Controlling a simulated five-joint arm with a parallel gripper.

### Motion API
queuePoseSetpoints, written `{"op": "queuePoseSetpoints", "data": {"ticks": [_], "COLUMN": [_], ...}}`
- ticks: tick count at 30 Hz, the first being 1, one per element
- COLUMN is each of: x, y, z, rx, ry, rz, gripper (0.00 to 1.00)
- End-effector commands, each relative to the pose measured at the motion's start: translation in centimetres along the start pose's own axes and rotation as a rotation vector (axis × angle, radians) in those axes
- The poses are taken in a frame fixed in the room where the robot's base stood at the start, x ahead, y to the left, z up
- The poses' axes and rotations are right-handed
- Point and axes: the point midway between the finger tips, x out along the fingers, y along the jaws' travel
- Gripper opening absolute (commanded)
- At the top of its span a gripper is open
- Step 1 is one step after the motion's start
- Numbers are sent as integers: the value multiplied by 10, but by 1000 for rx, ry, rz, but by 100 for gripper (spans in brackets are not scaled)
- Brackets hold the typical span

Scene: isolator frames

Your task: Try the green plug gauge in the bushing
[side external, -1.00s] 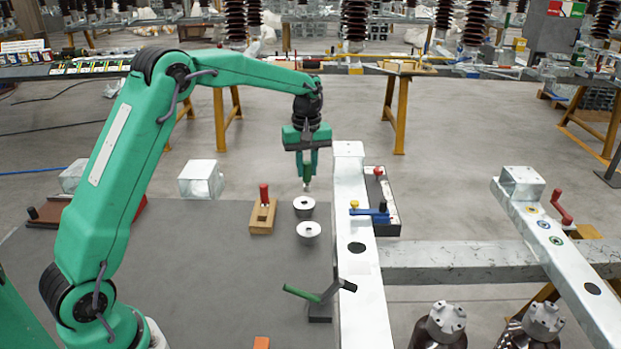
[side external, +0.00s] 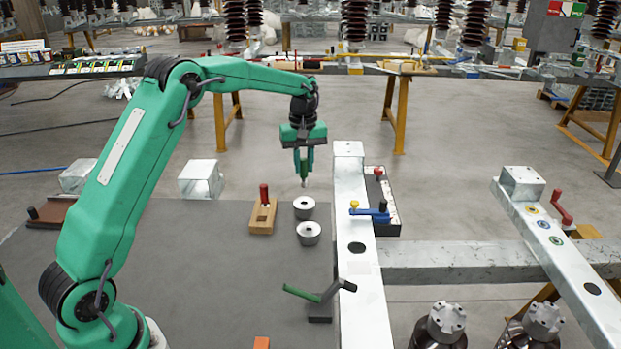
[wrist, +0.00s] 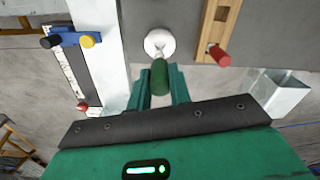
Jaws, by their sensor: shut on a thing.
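The green plug gauge (side external: 304,168) hangs upright with its metal end down, and my gripper (side external: 303,160) is shut on its handle. In the wrist view its green handle (wrist: 160,76) sits between the fingers.
A wooden block (side external: 262,217) with a red-handled piece (side external: 264,194) stands left of the bushings. A pale metal beam (side external: 357,255) runs along the right, with a blue lever (side external: 372,213) by it. A green-handled crank (side external: 318,296) stands nearer the side camera. Bare table lies to the left.

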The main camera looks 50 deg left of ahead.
Motion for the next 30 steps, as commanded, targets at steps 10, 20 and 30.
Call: {"op": "queuePoseSetpoints", "data": {"ticks": [10,20,30], "x": [21,40,46], "y": [0,0,0], "z": [0,0,0], "rx": [0,0,0], "ry": [0,0,1], "rz": [0,0,1], "gripper": [0,0,0]}}
